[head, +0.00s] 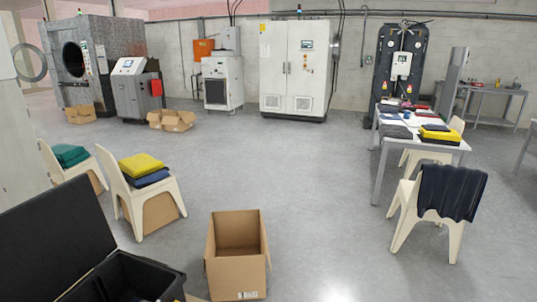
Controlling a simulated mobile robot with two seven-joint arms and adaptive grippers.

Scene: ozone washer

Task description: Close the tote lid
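A black tote (122,279) stands at the lower left, cut off by the bottom edge of the head view. Its black lid (52,238) is open and stands raised along the tote's left side. Part of the tote's dark inside shows, and its contents are too dark to make out. Neither of my grippers is in view.
An open cardboard box (237,277) stands on the floor right of the tote. Chairs with folded cloths (141,165) stand behind it at the left. A table (420,139) and a chair with a dark cloth (452,192) are at the right. The middle floor is clear.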

